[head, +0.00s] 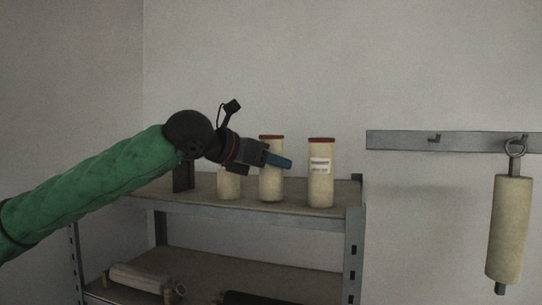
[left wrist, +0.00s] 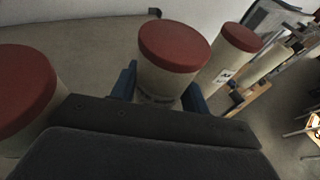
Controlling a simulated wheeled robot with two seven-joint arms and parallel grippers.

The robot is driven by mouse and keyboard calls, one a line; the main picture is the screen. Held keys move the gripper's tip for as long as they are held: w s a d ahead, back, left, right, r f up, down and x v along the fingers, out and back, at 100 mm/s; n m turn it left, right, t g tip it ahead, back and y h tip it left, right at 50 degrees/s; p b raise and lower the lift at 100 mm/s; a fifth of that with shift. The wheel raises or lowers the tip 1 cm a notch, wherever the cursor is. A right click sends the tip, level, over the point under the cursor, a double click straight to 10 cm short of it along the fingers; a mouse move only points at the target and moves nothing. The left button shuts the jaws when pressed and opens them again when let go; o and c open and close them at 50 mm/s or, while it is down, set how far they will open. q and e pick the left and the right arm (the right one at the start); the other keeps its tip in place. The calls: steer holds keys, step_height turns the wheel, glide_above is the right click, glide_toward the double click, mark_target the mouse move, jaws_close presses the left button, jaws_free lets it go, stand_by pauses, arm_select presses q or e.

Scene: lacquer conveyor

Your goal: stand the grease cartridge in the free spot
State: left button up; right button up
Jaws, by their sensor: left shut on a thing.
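Three pale cartridges stand in a row on the upper shelf (head: 205,203). The middle grease cartridge (head: 270,187), with a dark red cap, is between the blue fingers of my left gripper (head: 278,160), which is shut on it; its base appears at shelf level, upright, though I cannot tell whether it touches. In the left wrist view this held cartridge (left wrist: 172,47) sits between the fingers (left wrist: 163,92). The right cartridge (head: 320,186) has a red cap and white label. The left cartridge (head: 229,185) has its top hidden by my gripper. My right gripper is out of view.
A dark upright plate (head: 183,172) stands at the shelf's left part. A pale roller (head: 509,230) hangs from a hook on the wall rail (head: 400,141) at the right. The lower shelf (head: 215,272) holds a pale roll (head: 140,277) and a dark object.

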arm_select(q)
steer(key=shift+w+f, duration=0.1)
steer(key=shift+f, duration=0.1)
steer(key=shift+d+f, duration=0.1)
steer(key=shift+d, duration=0.1)
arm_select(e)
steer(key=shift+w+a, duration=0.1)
arm_select(q)
steer(key=o, duration=1.2)
steer(key=shift+a, duration=0.15)
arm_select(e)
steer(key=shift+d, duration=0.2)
arm_select(q)
steer(key=shift+a+b, duration=0.15)
steer(key=shift+b, duration=0.2)
steer(key=b+v, duration=0.5)
steer(key=v, duration=0.6)
steer(key=shift+s+r, duration=0.35)
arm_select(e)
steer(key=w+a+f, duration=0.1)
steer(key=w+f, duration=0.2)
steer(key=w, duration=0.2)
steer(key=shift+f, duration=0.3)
